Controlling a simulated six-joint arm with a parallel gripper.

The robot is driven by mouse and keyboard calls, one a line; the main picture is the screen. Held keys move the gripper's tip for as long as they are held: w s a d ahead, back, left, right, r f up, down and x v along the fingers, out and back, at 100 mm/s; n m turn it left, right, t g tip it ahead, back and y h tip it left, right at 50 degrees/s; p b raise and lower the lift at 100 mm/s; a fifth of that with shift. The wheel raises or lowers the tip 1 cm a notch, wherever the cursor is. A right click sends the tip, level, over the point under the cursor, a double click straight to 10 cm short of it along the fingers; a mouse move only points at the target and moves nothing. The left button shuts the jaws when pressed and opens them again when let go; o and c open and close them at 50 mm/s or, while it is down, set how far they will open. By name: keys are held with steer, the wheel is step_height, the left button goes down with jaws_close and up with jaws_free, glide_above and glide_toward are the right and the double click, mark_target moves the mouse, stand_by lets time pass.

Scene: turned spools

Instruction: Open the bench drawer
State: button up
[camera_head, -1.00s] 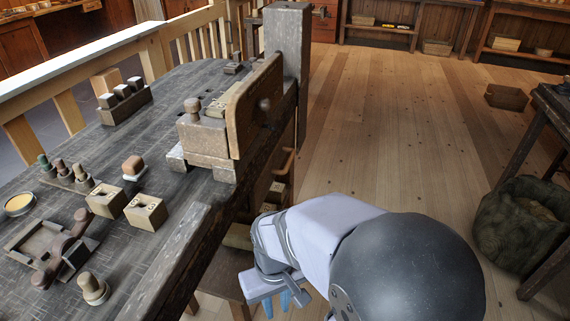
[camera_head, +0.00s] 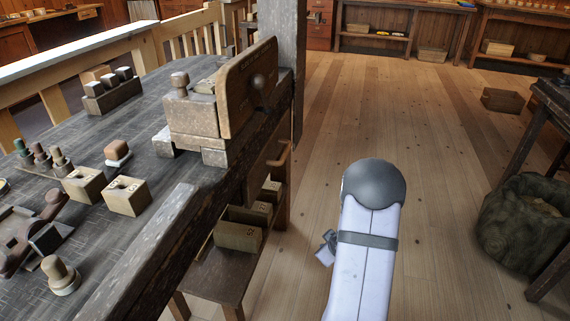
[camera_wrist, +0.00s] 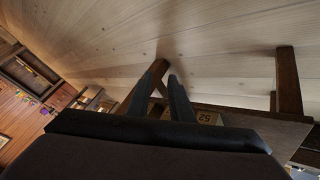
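The bench drawer (camera_head: 262,172) is in the side of the workbench, under its top edge, in the head view. Its front looks flush with the bench side, so it appears shut. A wooden bar handle (camera_head: 285,154) stands out from it. My gripper is mostly hidden behind my forearm in the head view; only a small grey part shows, right of the bench and below the handle, apart from it. In the wrist view my two dark fingers (camera_wrist: 163,88) stand apart with nothing clearly held between them. I cannot pick out the handle in that view.
Numbered wooden blocks (camera_head: 239,236) lie on a low shelf (camera_head: 216,272) under the bench. One also shows in the wrist view (camera_wrist: 207,118). A bench post (camera_head: 284,40) rises at the far corner. A dark sack (camera_head: 522,222) stands at the right. The floor between is clear.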

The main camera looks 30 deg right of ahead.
steer(key=w+r+n+t, duration=0.4)
steer(key=w+r+t, duration=0.1)
steer(key=w+r, duration=0.3)
steer(key=n+t+y, duration=0.3)
steer(key=n+t, duration=0.4)
steer(key=n, duration=0.2)
glide_toward(285, 151)
steer(key=w, duration=0.3)
steer(key=shift+s+f+n, duration=0.2)
steer(key=shift+f+n, duration=0.15)
steer(key=shift+n, duration=0.05)
steer(key=shift+w+r+b, duration=0.2)
steer(key=shift+w+r, duration=0.05)
steer(key=shift+w, duration=1.55)
steer(key=shift+w+r+b, duration=0.15)
steer(key=shift+w+r, duration=0.05)
steer(key=shift+w, duration=1.6)
steer(key=shift+d, duration=0.1)
jaws_close()
